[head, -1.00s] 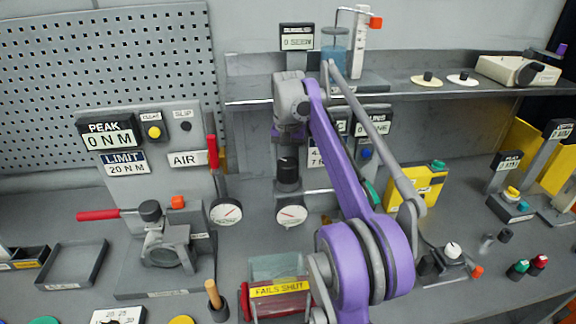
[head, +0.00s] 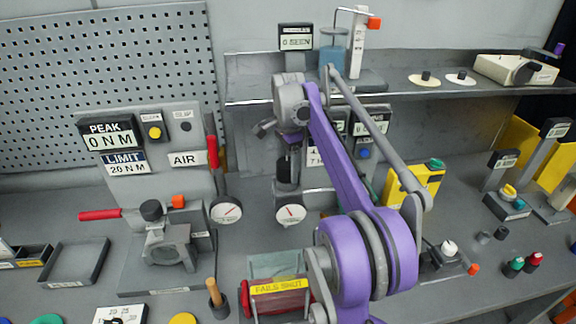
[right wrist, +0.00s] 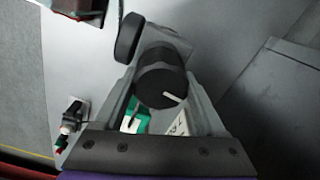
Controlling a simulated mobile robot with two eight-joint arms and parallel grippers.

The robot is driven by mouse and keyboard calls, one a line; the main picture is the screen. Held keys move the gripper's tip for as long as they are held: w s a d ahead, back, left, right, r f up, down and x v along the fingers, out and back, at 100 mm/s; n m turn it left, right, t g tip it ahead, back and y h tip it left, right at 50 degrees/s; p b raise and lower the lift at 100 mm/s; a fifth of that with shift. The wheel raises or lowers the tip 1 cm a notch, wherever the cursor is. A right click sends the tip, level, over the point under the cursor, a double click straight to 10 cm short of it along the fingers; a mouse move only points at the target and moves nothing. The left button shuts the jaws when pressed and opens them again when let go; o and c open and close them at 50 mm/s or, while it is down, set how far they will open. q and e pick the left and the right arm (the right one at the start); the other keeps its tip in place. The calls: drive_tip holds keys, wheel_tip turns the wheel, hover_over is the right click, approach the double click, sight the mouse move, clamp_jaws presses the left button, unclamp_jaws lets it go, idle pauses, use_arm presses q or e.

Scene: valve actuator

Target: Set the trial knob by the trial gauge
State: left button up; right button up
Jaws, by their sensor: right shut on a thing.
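The trial knob is a dark cylinder (head: 287,172) below the end of my right arm; in the right wrist view it is a black knob (right wrist: 150,88) with a white pointer line towards the lower right. My right gripper (head: 289,152) comes down on it from above. In the right wrist view its fingers stand on both sides of the knob, shut on it. A round white dial (head: 285,216), which I take for the trial gauge, sits just in front of the knob; its needle points up, slightly left. My left gripper is out of view.
A second dial (head: 226,211) stands to the left, beside the red-handled lever (head: 212,152). A red cylinder labelled "FAILS SHUT" (head: 280,287) lies in front. The shelf (head: 400,90) runs behind my arm, and a yellow block (head: 413,187) stands to its right.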

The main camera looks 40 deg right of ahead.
sight(289, 161)
drive_tip(key=shift+m, duration=1.6)
drive_tip(key=o, duration=1.3)
drive_tip(key=shift+s, duration=0.1)
wheel_tip(289, 161, up, 11)
drive_tip(key=shift+f, duration=0.1)
